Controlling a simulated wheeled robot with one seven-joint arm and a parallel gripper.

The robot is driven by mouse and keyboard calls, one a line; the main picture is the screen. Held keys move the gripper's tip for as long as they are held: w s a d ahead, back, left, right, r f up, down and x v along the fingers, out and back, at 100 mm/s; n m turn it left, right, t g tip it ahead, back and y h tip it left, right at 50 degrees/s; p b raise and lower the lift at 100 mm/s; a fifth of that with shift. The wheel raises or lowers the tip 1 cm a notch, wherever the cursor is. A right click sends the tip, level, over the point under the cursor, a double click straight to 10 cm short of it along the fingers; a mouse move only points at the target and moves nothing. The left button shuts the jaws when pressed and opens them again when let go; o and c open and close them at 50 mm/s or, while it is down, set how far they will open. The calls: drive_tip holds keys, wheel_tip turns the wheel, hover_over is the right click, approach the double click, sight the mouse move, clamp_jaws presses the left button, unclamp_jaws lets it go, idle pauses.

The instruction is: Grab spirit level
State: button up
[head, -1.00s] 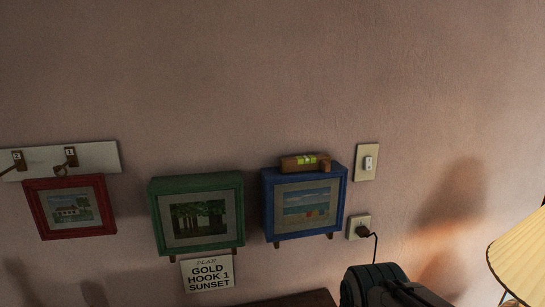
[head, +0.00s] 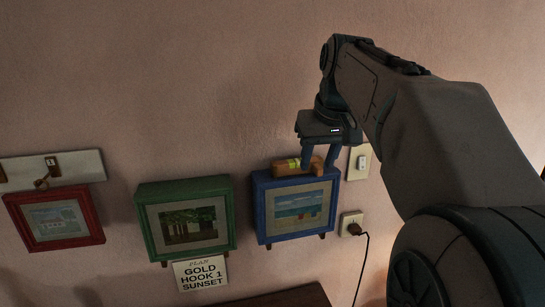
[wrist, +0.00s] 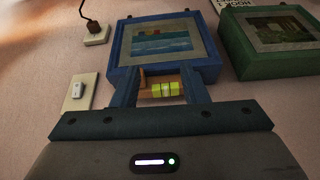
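The spirit level (head: 287,167), a brown wooden bar with a yellow-green vial, lies along the top of the blue picture frame (head: 260,212). My gripper (head: 320,163) is above that frame, its two fingers pointing down, spread apart at the level's right part. In the wrist view my gripper (wrist: 163,85) is open, and the level (wrist: 165,90) shows in the gap between the fingers. The fingers hide parts of the level. I cannot tell whether either finger touches it.
A green frame (head: 144,222) and a red frame (head: 92,216) hang to the left. A light switch (head: 361,162) and a plugged outlet (head: 351,225) are close on the right. The wall above is clear.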

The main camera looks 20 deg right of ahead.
drive_tip(key=p, duration=0.1)
approach(320, 168)
drive_tip(key=x, duration=0.8)
drive_tip(key=shift+p, duration=0.3)
drive_tip(key=shift+w+f, duration=0.25)
drive_tip(key=shift+f, duration=0.2)
drive_tip(key=shift+t, duration=0.3)
clamp_jaws()
